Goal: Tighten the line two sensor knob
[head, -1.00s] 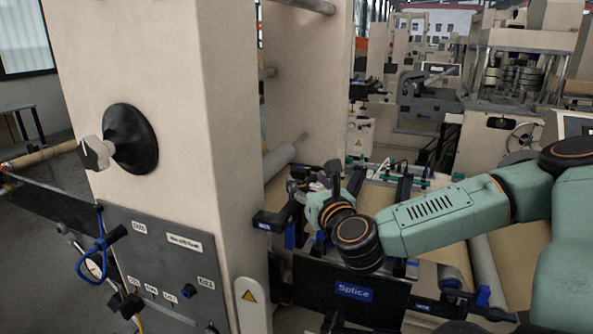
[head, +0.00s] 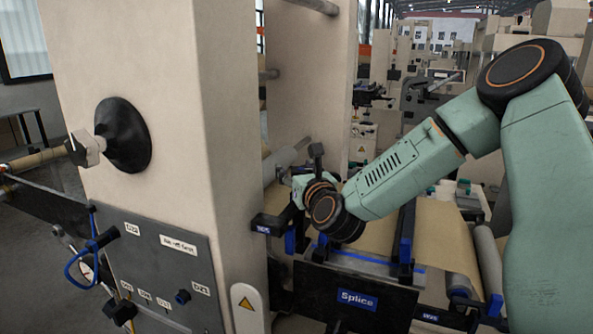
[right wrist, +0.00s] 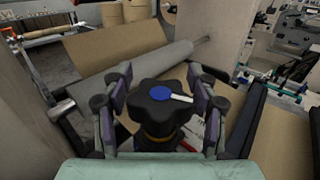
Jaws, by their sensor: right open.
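A black lobed knob (right wrist: 160,104) with a blue cap and a white pointer mark shows in the middle of the right wrist view. My right gripper (right wrist: 159,82) is open, with its fingers on either side of the knob. I cannot tell whether the fingers touch it. The pointer mark points to the right in that view. In the head view my right gripper (head: 304,186) is beside the beige column, above the splice unit, and the knob cannot be made out there. No label on this knob is readable. My left gripper is not in view.
The beige column (head: 130,60) stands close on the left, with a black disc and pale handle (head: 122,136) and a grey labelled panel (head: 165,255). The "Splice" plate (head: 356,300) is below my right arm. A grey roller (right wrist: 150,72) and brown paper (right wrist: 110,48) lie beyond the knob.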

